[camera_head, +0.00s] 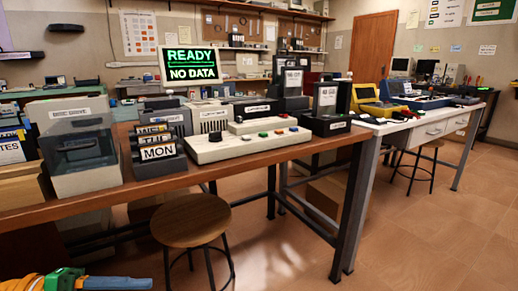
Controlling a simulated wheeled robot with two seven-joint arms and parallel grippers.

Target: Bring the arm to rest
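My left gripper (115,283) shows only in part at the bottom left corner, dark, with green, blue and orange-yellow arm parts behind it. It is low in front of the wooden table (240,177) and apart from it. The frame edge cuts it off, so I cannot tell whether its fingers are open or shut. I see nothing held in it. My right gripper is not in view.
A white table (425,128) adjoins at right. Floor at right front is clear.

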